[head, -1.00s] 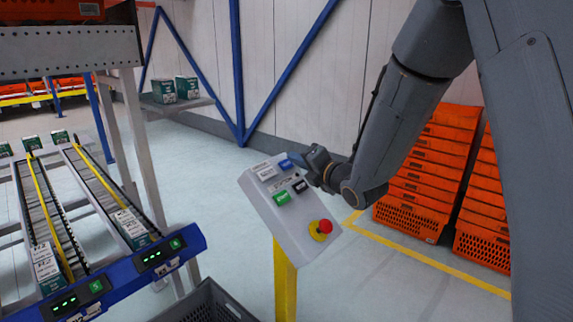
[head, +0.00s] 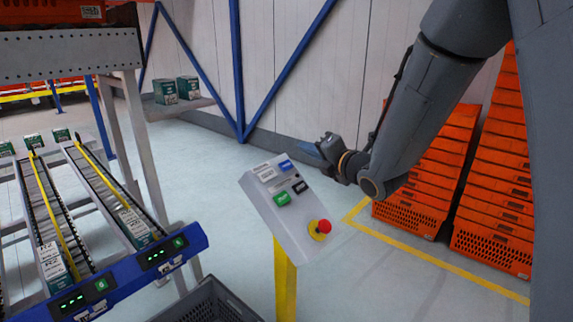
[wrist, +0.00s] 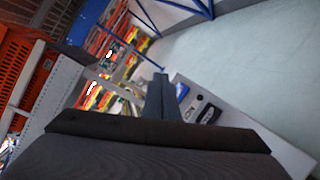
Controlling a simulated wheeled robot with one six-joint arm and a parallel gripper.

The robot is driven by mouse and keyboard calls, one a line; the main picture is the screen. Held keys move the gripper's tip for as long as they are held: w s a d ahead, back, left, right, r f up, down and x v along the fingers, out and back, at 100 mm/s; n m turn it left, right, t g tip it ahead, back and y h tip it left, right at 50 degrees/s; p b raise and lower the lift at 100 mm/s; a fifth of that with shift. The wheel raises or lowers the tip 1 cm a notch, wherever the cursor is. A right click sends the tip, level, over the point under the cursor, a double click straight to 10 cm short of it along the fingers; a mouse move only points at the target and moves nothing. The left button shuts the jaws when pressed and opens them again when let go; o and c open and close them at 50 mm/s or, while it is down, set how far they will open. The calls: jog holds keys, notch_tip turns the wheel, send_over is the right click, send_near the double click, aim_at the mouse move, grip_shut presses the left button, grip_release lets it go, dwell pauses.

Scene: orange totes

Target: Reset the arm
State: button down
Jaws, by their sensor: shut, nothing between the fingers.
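My gripper (head: 326,146) is shut and empty. In the head view it is in the air just above and to the right of a grey control box, apart from it. The control box (head: 264,215) is tilted on a yellow post (head: 285,282) and has a blue, a white, a black and a green button and a red emergency knob (head: 324,226). In the wrist view the shut fingers (wrist: 161,98) point ahead, and the control box (wrist: 228,117) lies to their right, with part of its face hidden by my gripper.
Stacks of orange totes (head: 497,205) stand at the right behind my arm. A roller rack with a blue front rail (head: 125,268) holds several green boxes at the left. A dark crate (head: 215,305) is below. The floor between box and wall is clear.

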dwell(0.4)
jog(key=s+d+f+m+g+h, duration=0.2)
jog(key=s+d+f+m+h, duration=0.3)
jog(key=m, duration=0.3)
jog(key=s+d+f+m+g+h, duration=0.25)
jog(key=d+f+m, duration=0.25)
jog(key=d+m, duration=0.25)
jog(key=s+d+f+m+g, duration=0.1)
jog(key=s+f+m+g, duration=0.1)
jog(key=s+m, duration=0.3)
jog(key=s+d+f+m+g+h, duration=0.1)
jog(key=s+m, duration=0.4)
jog(key=s, duration=0.5)
jog(key=s+d+f+m+g+h, duration=0.1)
jog(key=s+d+f+m+g, duration=0.2)
jog(key=s+m+g, duration=0.2)
jog(key=s, duration=0.3)
jog(key=shift+d, duration=0.15)
